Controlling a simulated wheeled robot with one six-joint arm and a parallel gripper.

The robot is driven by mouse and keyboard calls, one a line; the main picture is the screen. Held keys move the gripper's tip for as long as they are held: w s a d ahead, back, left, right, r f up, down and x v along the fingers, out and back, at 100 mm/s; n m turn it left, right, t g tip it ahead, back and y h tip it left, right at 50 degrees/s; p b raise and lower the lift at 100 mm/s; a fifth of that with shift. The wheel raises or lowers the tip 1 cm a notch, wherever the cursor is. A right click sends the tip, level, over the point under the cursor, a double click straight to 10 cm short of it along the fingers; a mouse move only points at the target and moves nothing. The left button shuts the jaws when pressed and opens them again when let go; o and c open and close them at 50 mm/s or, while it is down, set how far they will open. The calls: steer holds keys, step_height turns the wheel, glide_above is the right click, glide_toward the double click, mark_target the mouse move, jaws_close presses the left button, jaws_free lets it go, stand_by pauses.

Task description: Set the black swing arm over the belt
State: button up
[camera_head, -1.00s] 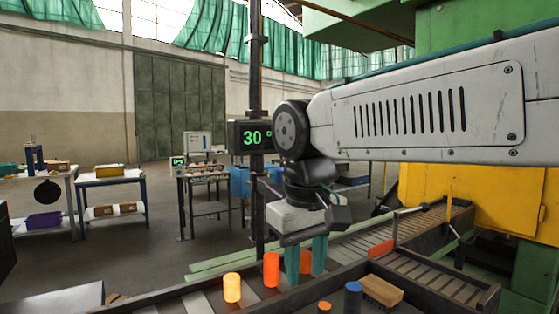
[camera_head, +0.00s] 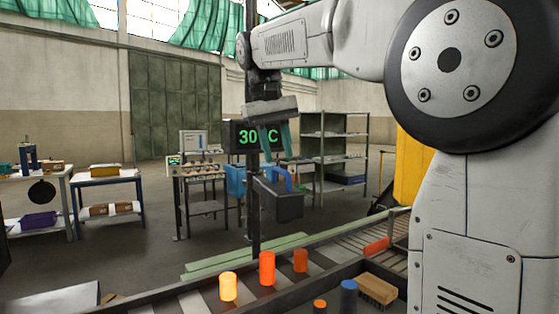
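A dark upright post (camera_head: 254,225) stands behind the belt (camera_head: 195,300) and carries a dark display (camera_head: 236,137) reading about 30 °C. A dark box-like piece (camera_head: 287,207) with a blue upright part juts out beside the post above the belt's far side. It may belong to the black swing arm, but I cannot tell which part that is. My gripper (camera_head: 279,142) is raised near the display, above this dark piece. Its teal fingers are apart with nothing between them. Orange glowing billets (camera_head: 267,268) stand on the belt.
A red block (camera_head: 376,246) lies on the roller track at right. A blue-topped cylinder (camera_head: 348,298) and a brown brush-like block (camera_head: 377,289) are at the front. Side tables (camera_head: 105,179) and a shelf rack (camera_head: 340,133) stand behind. My arm links cover the right side.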

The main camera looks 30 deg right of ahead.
mark_target(271, 184)
steer(key=shift+d+f, duration=0.15)
steer(key=shift+f, duration=0.6)
steer(key=shift+d+f, duration=0.1)
steer(key=shift+f, duration=0.6)
jaws_close()
steer(key=shift+s+d, duration=0.1)
